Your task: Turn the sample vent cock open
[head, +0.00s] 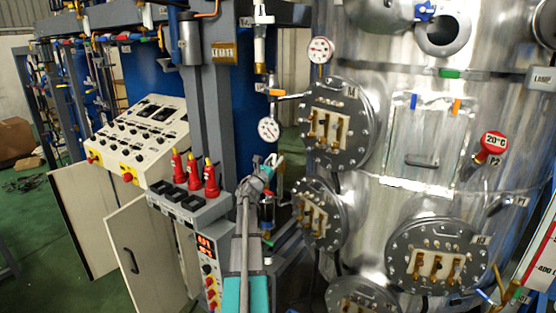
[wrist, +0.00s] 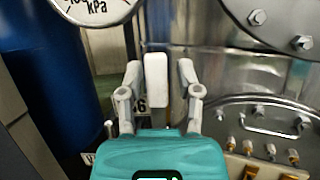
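In the wrist view, a white upright bar (wrist: 156,88), which looks like a cock handle, stands between the two fingers of my gripper (wrist: 160,74). The fingers are apart, with a gap on each side of the bar. No readable label shows that this is the sample vent cock. In the head view my gripper (head: 264,170) is beside the narrow pipework, left of the steel vessel and just below a small gauge (head: 268,129). A small tag reading 6 (wrist: 141,104) shows behind the left finger.
A kPa gauge (wrist: 97,8) is close above my gripper. Round bolted flanges (head: 318,213) of the steel vessel (head: 395,205) stand to the right. Left are a control panel (head: 140,140) and red-and-yellow switches (head: 194,171).

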